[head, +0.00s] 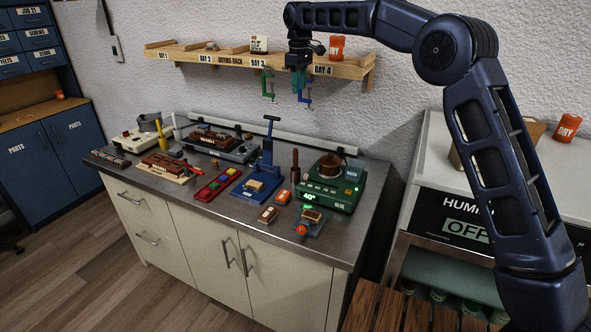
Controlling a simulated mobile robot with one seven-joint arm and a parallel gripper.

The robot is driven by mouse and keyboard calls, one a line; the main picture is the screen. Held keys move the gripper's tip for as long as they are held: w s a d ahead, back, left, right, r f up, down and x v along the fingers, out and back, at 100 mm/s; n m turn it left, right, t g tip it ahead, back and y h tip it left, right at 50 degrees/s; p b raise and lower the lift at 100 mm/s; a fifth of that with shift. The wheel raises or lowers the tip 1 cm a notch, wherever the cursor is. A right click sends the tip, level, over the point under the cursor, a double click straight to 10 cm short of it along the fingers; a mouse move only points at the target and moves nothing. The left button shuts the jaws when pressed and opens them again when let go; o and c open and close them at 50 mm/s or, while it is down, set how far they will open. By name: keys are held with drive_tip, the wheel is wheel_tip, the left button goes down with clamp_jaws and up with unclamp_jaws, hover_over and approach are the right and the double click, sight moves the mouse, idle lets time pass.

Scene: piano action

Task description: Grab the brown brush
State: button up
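A slim brown upright thing (295,167), which looks like the brown brush, stands on the workbench between the blue press and the green heater. It is small in the picture, and I cannot make out its bristles. My gripper (299,80) points down in front of the wall shelf, above and behind the bench and well apart from the brown thing. Its fingers are small and dark and overlap the hanging clamps, so I cannot tell if they are open or shut.
The workbench (362,225) holds a blue press (262,185), a green heater (325,193) with a brown pot (331,165), a red tray (216,184) and small wooden blocks. A green clamp (268,86) and a blue clamp (306,93) hang below the shelf (215,57).

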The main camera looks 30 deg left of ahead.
drive_tip(key=a+f, duration=0.2)
hover_over(296, 149)
drive_tip(key=a, duration=0.1)
wheel_tip(296, 149, down, 13)
drive_tip(key=f, duration=0.5)
drive_tip(key=shift+w+a+f, duration=0.1)
drive_tip(key=shift+w+a, duration=0.05)
drive_tip(key=shift+w, duration=0.05)
drive_tip(key=shift+s+d+f, duration=0.1)
drive_tip(key=shift+d+f, duration=0.05)
drive_tip(key=shift+f, duration=0.75)
drive_tip(key=shift+w+d+f, duration=0.1)
drive_tip(key=shift+d+f, duration=0.1)
drive_tip(key=shift+f, duration=0.65)
drive_tip(key=shift+s+d+f, duration=0.1)
drive_tip(key=shift+d+f, duration=0.05)
drive_tip(key=shift+f, duration=0.75)
clamp_jaws()
